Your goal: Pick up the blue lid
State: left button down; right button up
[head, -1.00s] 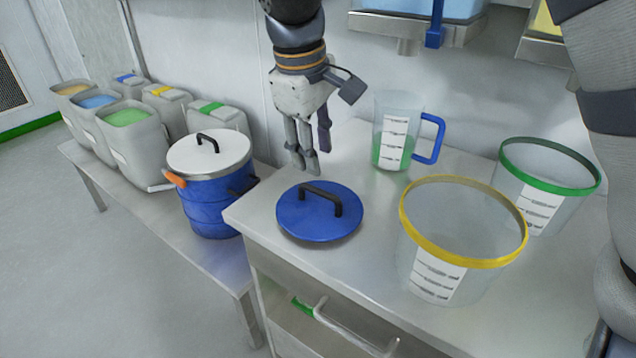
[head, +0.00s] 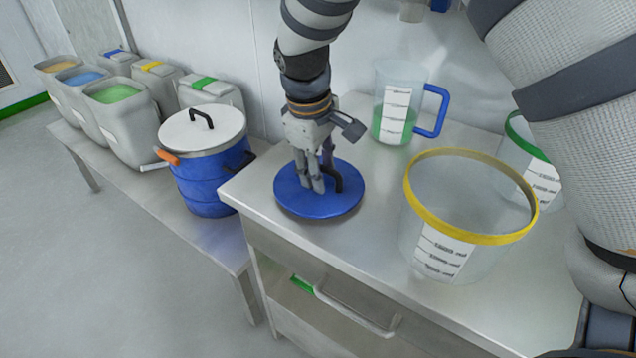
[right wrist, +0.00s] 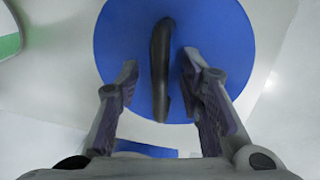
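The blue lid (head: 346,204) lies flat on the steel worktop, a round disc with a black arched handle (head: 338,181). My right gripper (head: 315,187) is over the lid, pointing down, its fingers at the handle. In the right wrist view the lid (right wrist: 220,40) fills the middle, and the handle (right wrist: 161,60) stands between the two fingers of my right gripper (right wrist: 159,85). Gaps show on both sides of the handle, so the gripper is open. Its fingers hide part of the handle in the head view. My left gripper is not in view.
A yellow-rimmed clear bucket (head: 470,220) stands right of the lid, with a green-rimmed bucket (head: 540,172) behind it. A measuring jug (head: 396,105) with green contents stands at the back. A blue pot (head: 208,180) with a white lid sits on the lower bench.

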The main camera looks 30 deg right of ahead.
jog(key=shift+r, duration=0.1)
grip_shut()
